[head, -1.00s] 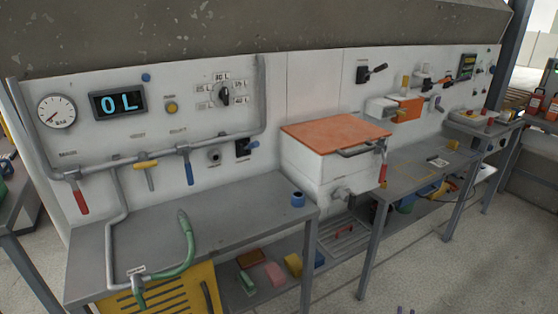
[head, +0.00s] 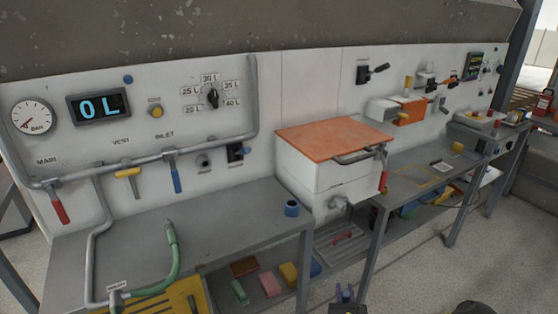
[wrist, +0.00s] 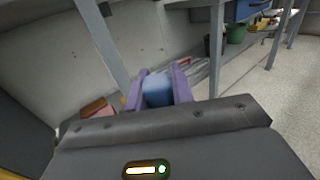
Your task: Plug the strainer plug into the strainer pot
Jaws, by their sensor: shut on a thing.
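My gripper (wrist: 166,88) shows two purple fingers in the wrist view, shut on a blue block-like piece (wrist: 157,90), which I take for the strainer plug. Its lower part is hidden by the gripper body.
An orange-lidded white box (head: 332,140) stands between two grey benches (head: 235,222). Several coloured blocks lie on the shelf below. Table legs stand near the gripper. Open floor (head: 425,265) lies to the right.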

